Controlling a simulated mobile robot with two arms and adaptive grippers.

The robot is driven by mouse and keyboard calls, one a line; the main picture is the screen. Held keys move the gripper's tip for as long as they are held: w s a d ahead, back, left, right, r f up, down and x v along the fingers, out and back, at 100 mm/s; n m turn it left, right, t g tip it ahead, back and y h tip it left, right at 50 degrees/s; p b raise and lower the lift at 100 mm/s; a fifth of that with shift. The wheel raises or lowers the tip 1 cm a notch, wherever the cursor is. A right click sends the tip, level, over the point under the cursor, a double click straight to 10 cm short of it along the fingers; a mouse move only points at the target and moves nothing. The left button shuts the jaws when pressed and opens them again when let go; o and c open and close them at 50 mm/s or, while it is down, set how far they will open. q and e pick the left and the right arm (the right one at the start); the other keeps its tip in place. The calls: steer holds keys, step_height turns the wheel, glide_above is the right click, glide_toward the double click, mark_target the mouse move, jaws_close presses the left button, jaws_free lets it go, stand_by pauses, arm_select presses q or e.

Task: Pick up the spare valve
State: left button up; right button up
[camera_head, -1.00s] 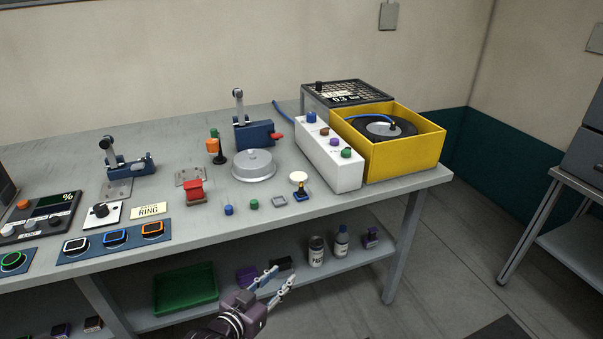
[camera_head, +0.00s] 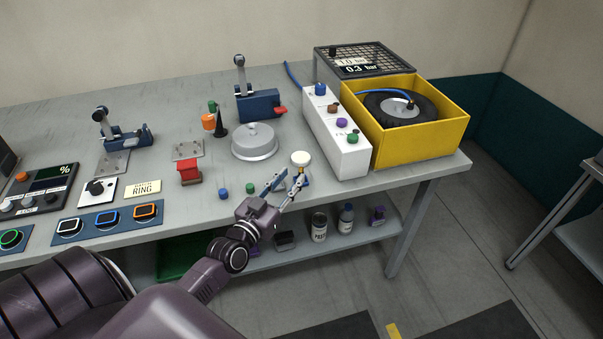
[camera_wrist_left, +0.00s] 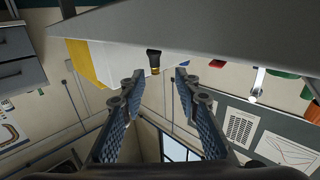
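The spare valve, a small dark stem with a brass band (camera_wrist_left: 153,61), shows in the left wrist view between and beyond my fingertips. In the head view my left gripper (camera_head: 284,186) is at the front edge of the workbench, and its fingers largely cover the valve's spot by a small blue stand (camera_head: 306,180). In the left wrist view my left gripper (camera_wrist_left: 154,80) is open, with a clear gap between its blue-padded fingers. The valve appears untouched. My right gripper is not in view.
A white round cap (camera_head: 301,158) is close behind my fingertips. A white box with coloured knobs (camera_head: 345,152) and a yellow bin (camera_head: 426,136) holding a tyre stand at right. Small blue (camera_head: 223,193) and green (camera_head: 250,188) pieces lie left of the gripper.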

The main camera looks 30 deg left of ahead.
mark_target(300, 171)
arm_select(q)
steer(key=w+p, duration=0.1)
steer(key=w, duration=0.3)
steer(key=shift+d, duration=0.2)
steer(key=shift+w+a+f, duration=0.1)
steer(key=shift+w, duration=0.6)
jaws_close()
